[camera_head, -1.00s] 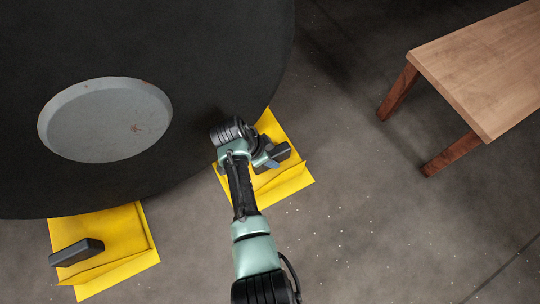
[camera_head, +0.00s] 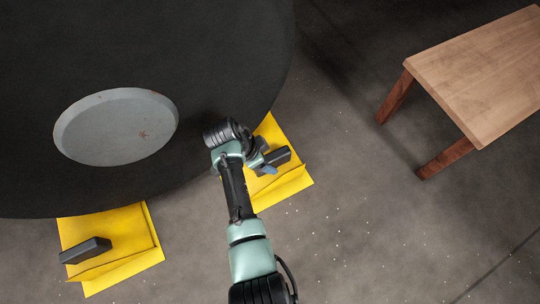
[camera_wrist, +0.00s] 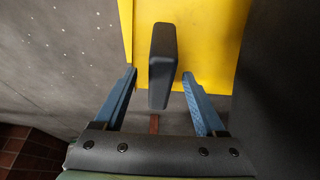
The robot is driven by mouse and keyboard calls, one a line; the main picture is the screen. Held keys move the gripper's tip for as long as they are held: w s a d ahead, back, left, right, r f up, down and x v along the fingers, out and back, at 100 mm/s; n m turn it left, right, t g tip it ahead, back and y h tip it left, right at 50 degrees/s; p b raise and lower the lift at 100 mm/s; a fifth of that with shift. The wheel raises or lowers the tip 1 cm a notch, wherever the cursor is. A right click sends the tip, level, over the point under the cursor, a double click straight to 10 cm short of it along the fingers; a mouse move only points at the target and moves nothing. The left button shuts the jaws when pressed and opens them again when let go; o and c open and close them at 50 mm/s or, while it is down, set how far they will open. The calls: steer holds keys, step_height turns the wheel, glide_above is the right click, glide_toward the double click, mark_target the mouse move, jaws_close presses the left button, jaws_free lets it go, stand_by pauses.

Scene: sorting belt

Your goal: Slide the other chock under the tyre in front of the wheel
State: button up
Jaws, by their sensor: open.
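A yellow chock (camera_head: 283,182) with a dark handle (camera_head: 275,160) lies on the floor at the right lower side of the big black tyre (camera_head: 225,60). My gripper (camera_head: 264,163) is at this handle. In the wrist view, the handle (camera_wrist: 162,60) stands up from the yellow chock (camera_wrist: 205,30), and my gripper (camera_wrist: 163,88) is open with its blue fingers on either side of the handle's near end, gaps showing on both sides. A second yellow chock (camera_head: 120,265) with a dark handle (camera_head: 85,250) sits at the tyre's lower left edge.
A wooden table (camera_head: 485,75) stands at the upper right, its legs on the grey floor. The floor (camera_head: 380,230) between the right chock and the table is clear. A grey hub (camera_head: 115,128) is in the tyre's face.

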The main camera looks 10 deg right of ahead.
steer(key=p+v, duration=0.5)
steer(key=v, duration=0.4)
steer(key=shift+w, duration=0.15)
